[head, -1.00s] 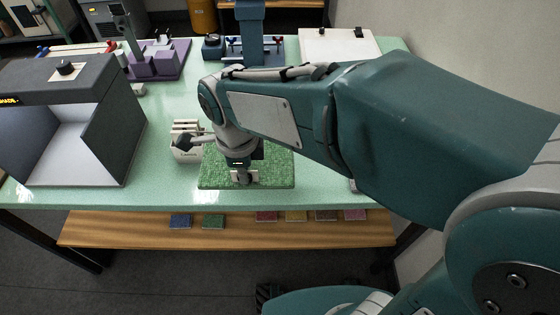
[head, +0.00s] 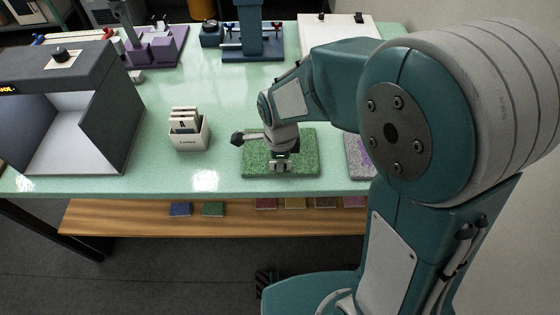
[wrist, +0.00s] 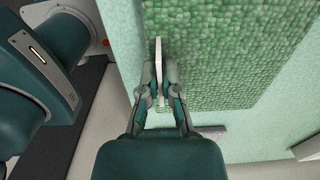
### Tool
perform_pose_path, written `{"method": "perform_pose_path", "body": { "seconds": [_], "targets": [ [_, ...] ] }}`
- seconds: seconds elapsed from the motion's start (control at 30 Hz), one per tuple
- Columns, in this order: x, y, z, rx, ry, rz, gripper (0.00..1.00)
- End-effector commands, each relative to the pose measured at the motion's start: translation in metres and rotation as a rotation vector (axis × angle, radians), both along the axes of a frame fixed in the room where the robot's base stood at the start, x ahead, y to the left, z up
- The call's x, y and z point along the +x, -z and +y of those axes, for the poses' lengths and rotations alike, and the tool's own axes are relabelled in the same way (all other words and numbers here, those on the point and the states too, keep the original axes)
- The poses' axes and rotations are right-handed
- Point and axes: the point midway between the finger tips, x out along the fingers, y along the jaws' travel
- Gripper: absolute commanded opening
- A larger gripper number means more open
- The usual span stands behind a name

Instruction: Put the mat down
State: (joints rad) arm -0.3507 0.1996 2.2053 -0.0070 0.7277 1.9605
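The green tufted mat (head: 255,165) is over the front part of the pale green table, looking flat and level. I cannot tell whether its underside touches the table. My gripper (head: 281,163) is above the mat near its front edge, pointing down. In the wrist view my gripper's fingers (wrist: 161,88) close on a thin pale strip (wrist: 159,55) at the mat, and the mat's green surface (wrist: 230,50) spreads out beyond and to the right of them. My wrist hides a middle part of the mat in the head view.
A purplish mat (head: 358,158) lies just right of the green one, partly behind my arm. A white card box (head: 190,141) stands to the left, with free table between. A dark booth (head: 110,115) is further left. Small coloured pieces (head: 213,209) lie on the wooden shelf below.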

Motion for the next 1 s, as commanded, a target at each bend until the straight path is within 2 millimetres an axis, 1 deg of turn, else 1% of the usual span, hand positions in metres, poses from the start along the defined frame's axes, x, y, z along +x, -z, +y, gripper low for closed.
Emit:
{"method": "perform_pose_path", "body": {
  "seconds": [0.27,0.3,0.37,0.77,0.87,0.97,1.0],
  "targets": [
    [0.000,0.002,0.000,0.000,0.000,-0.001,0.00],
    [0.000,0.001,0.000,0.000,0.000,-0.001,0.18],
    [0.000,0.001,0.000,0.000,0.000,-0.001,0.43],
    [0.000,-0.001,0.000,0.000,0.000,-0.001,0.43],
    [0.001,-0.011,0.000,0.002,0.000,-0.004,0.43],
    [0.000,-0.029,0.000,0.002,0.000,-0.005,0.43],
    [0.001,-0.038,0.001,0.003,0.000,-0.007,0.43]
  ]
}}
